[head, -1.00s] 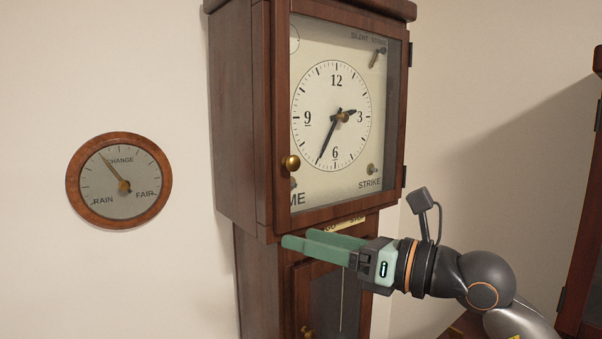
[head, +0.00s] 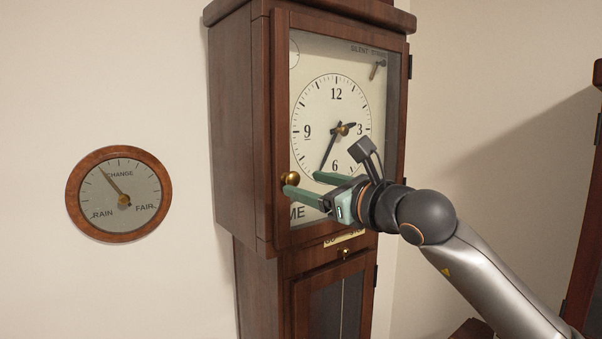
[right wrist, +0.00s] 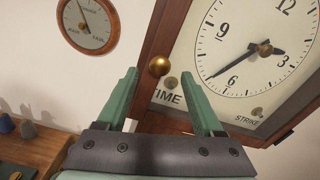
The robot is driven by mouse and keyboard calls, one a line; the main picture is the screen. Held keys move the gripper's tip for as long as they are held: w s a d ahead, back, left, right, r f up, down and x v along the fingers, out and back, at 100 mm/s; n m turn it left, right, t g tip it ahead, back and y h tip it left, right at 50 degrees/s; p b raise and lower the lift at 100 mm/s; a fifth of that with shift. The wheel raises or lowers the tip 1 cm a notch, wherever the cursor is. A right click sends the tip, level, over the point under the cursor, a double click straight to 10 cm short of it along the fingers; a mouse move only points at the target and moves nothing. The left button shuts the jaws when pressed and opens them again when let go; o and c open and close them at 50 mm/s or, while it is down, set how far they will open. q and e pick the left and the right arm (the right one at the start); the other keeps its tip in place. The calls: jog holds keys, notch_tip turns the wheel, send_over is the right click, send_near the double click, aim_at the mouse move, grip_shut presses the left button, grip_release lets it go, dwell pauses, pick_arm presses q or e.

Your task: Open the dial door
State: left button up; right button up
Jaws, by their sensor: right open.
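The dial door (head: 282,120) is the glazed, wood-framed door of a tall clock, shut over a cream dial with black hands. Its round brass knob (head: 291,179) is on the left frame, with hinges on the right edge. My right gripper (head: 303,184) is open in front of the lower dial, its green fingertips close to the knob. In the right wrist view the knob (right wrist: 159,66) shows beyond and between the two open fingers (right wrist: 166,85), with nothing held. Whether a finger touches the knob I cannot tell. My left gripper is not in view.
A round barometer (head: 119,194) hangs on the wall to the left. Below the dial is the clock's lower door (head: 303,300) with a small brass knob (head: 345,253). Another wooden case (head: 585,220) stands at the right edge. A wooden surface (right wrist: 40,148) shows at lower left in the wrist view.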

jog(key=shift+p+x, duration=0.3)
jog(key=shift+x, duration=1.15)
grip_shut()
dwell(0.4)
